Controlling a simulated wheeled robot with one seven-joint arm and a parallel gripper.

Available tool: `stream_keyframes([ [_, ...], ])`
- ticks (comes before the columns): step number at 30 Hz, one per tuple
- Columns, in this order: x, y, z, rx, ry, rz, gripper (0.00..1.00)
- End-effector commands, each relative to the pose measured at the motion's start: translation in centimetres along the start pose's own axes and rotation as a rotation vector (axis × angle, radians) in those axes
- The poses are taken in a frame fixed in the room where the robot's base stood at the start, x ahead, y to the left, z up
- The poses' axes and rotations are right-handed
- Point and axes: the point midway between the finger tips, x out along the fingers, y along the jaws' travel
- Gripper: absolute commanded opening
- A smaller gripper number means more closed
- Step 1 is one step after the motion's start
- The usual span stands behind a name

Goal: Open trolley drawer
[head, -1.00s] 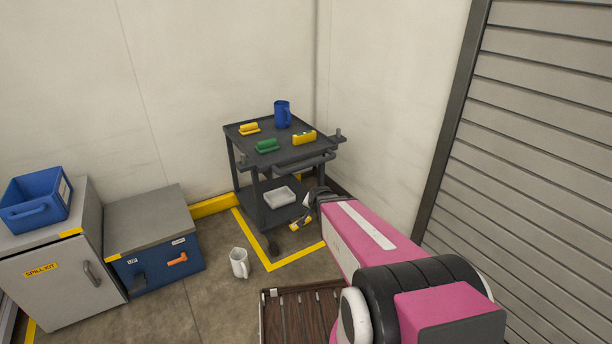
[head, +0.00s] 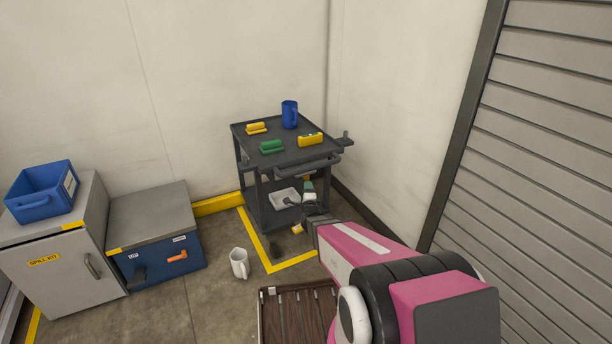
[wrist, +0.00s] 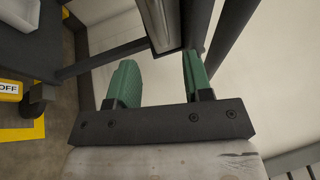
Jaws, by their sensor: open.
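The dark grey trolley (head: 262,185) stands in the corner. Its drawer (head: 305,168) sits under the top shelf and looks closed, with a bar along its front. My gripper (head: 298,193) is in front of the trolley, below the drawer front. In the wrist view my gripper (wrist: 158,65) is open, with green finger pads apart and nothing held. A pale metal bar (wrist: 160,25), perhaps the drawer handle, lies ahead between the fingertips. I cannot tell whether anything touches it.
A white tray (head: 284,198) is on the lower shelf. Blue-fronted and grey cabinets are at left, a shutter at right.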

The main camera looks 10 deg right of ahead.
Motion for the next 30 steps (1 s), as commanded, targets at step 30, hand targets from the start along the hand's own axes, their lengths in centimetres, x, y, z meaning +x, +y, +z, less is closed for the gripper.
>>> stream_keyframes([
  [30,10.2,0.0,0.0,-0.004,-0.001,0.003,0.43],
])
